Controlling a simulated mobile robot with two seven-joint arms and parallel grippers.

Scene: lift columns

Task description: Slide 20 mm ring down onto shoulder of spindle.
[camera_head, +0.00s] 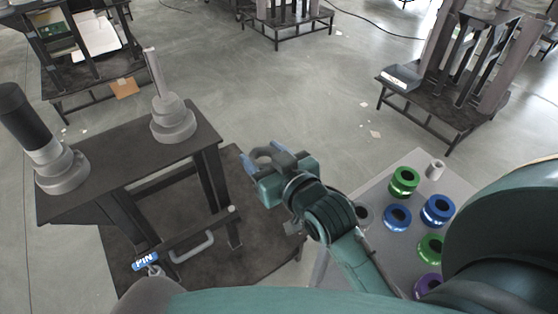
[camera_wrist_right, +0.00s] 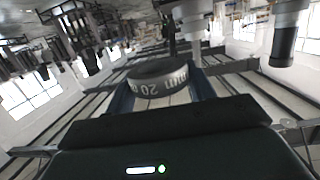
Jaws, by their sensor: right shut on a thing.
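My right gripper (camera_head: 264,170) is shut on a dark grey ring (camera_head: 274,157), held in the air to the right of the black stand. In the right wrist view the ring (camera_wrist_right: 159,80) sits between the blue fingers, with upside-down "20 mm" lettering on its side. A grey stepped spindle (camera_head: 172,118) with a thin upright rod stands on the stand's right end. The ring is apart from it. A second stepped post with a black cylindrical top (camera_head: 25,120) stands on the left end; a black-topped post also shows in the wrist view (camera_wrist_right: 285,42). My left gripper is not in view.
The black stand (camera_head: 110,178) has a lower shelf, a handle (camera_head: 192,248) and a blue "PIN" tag (camera_head: 145,261). A grey table (camera_head: 375,188) at the right holds several green, blue and purple rings (camera_head: 404,180) and a pale cylinder (camera_head: 435,169).

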